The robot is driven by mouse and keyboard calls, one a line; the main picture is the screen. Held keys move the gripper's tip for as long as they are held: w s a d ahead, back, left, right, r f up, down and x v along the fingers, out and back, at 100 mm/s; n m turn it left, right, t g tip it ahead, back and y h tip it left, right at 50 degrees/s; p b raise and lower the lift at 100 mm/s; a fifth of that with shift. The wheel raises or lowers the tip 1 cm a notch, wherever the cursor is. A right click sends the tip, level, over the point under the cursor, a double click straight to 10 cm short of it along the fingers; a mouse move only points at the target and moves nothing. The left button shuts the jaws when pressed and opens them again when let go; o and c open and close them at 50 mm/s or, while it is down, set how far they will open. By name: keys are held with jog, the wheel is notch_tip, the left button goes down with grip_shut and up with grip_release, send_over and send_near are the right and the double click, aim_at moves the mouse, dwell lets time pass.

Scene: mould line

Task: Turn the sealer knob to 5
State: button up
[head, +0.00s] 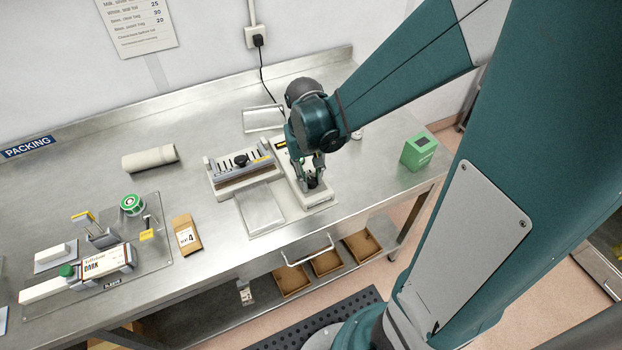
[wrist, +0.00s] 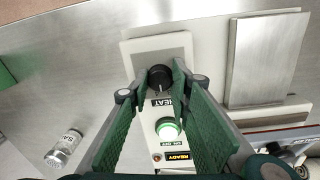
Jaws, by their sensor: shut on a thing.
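The sealer's control box (head: 308,198) is a pale unit on the steel bench, beside the sealer (head: 240,172) with its dark bar. In the wrist view the knob (wrist: 159,77) is black and round with a light pointer mark on its face. A HEAT label (wrist: 163,103), a lit green button (wrist: 168,129) and a READY sign (wrist: 178,156) lie in line with it. My gripper (head: 311,181) reaches down onto the box. In the wrist view its green fingers (wrist: 160,74) are shut on the knob. The dial's numbers cannot be made out.
A green box (head: 418,151) stands right of the sealer near the bench edge. A small clear jar (wrist: 63,149) stands near the control box. A steel plate (head: 260,209) lies in front of the sealer. A brown packet (head: 186,235) and grey roll (head: 150,158) lie to the left.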

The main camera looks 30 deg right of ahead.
aim_at(310, 179)
jog(key=m+b, duration=0.1)
jog(key=m, duration=0.5)
jog(key=m+b, duration=0.1)
jog(key=m, duration=0.5)
dwell(0.4)
jog(key=o, duration=0.9)
jog(key=shift+r, duration=0.2)
jog(key=shift+w+r, duration=0.2)
jog(key=shift+r, duration=2.7)
jog(key=shift+w+r, duration=0.15)
jog(key=shift+r, duration=2.75)
